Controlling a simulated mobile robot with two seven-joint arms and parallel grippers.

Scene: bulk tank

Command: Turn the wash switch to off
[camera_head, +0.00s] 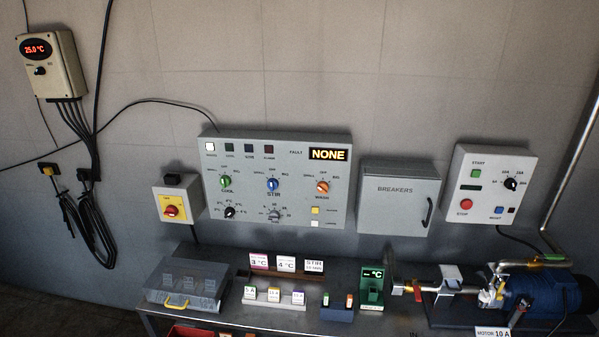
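The wash switch (322,187) is an orange rotary knob on the right side of the grey control panel (282,215), above the label WASH. Small position labels stand around it, with one above it and one on each side. Its pointer is too small to read with certainty. A green knob labelled COOL (225,182) and a blue knob labelled STIR (272,184) sit to its left in the same row. The fault display (328,154) above it reads NONE. Neither of my grippers is in view.
A shut breaker box (399,198) and a start/stop box (491,185) hang to the right. A red-yellow isolator (174,209) hangs to the left. The bench below holds a lidded case (184,284), small cards, a green device (371,286) and a blue motor (548,294). The panel front is unobstructed.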

